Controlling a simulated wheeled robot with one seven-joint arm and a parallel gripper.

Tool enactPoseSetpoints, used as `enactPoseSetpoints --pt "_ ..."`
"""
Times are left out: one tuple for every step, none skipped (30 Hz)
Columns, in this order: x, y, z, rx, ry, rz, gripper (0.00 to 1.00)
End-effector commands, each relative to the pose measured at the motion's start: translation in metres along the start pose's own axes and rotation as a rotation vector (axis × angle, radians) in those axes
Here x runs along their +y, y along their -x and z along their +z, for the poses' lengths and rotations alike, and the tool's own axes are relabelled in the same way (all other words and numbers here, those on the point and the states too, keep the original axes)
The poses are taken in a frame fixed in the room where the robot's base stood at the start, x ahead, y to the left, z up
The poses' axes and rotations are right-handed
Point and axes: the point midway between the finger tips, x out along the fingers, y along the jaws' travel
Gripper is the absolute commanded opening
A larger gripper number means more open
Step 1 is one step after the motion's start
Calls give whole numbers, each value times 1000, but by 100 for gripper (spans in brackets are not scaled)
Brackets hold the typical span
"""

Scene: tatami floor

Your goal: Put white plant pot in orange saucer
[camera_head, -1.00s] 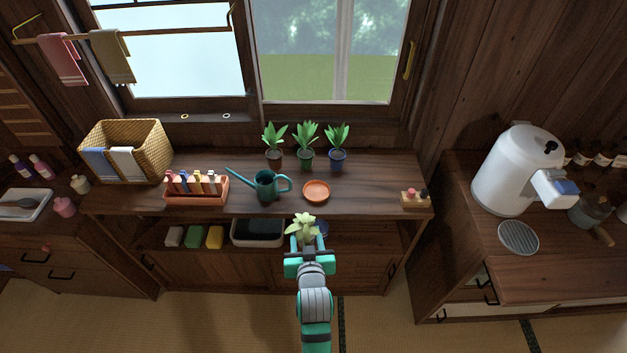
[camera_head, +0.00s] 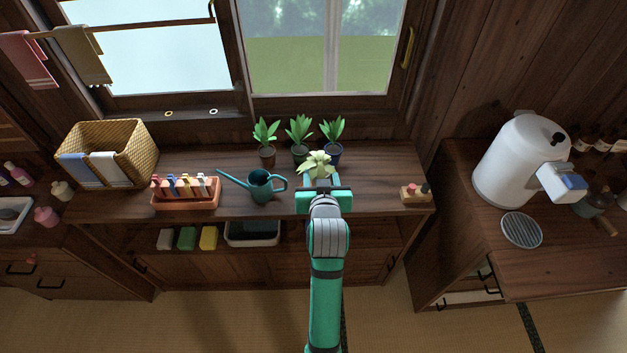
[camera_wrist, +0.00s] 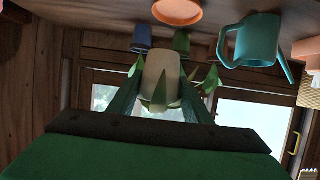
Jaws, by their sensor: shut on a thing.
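My gripper (camera_head: 321,184) is shut on the white plant pot (camera_wrist: 160,74), one finger on each side in the wrist view. Its pale green plant (camera_head: 314,163) shows above my gripper in the head view, where the pot itself is mostly hidden. The orange saucer (camera_wrist: 177,11) lies on the shelf top and is partly cut off at the top edge of the upside-down wrist view. The pot is apart from the saucer in the wrist view.
A teal watering can (camera_head: 262,188) stands left of my gripper. Several plants in dark pots (camera_head: 300,153) stand behind it by the window. An orange rack (camera_head: 186,200) and a wicker basket (camera_head: 108,150) are further left. A small wooden stand (camera_head: 415,196) is at the right end.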

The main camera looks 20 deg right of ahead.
Motion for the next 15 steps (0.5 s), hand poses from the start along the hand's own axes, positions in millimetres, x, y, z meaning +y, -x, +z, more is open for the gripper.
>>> enactPoseSetpoints --pt "-4 -12 2 -1 0 -1 17" --pt "-4 -17 6 -2 0 0 17" --pt "-6 -25 12 -3 0 0 17" --pt "-7 -30 15 -2 1 0 17" --pt "-8 -36 17 -2 1 0 17" --pt "-10 -43 21 -2 1 -1 17" --pt "-11 -47 23 -1 1 -1 17" --pt "-12 -51 26 -1 1 -1 17" --pt "-13 -55 28 0 1 -1 17" --pt "-13 -58 29 0 0 0 17" --pt "-13 -61 30 1 0 1 17" --pt "-13 -63 32 1 0 1 17" --pt "-13 -64 32 1 0 1 17" --pt "-14 -65 33 1 0 1 17" --pt "-14 -67 34 1 0 1 17"
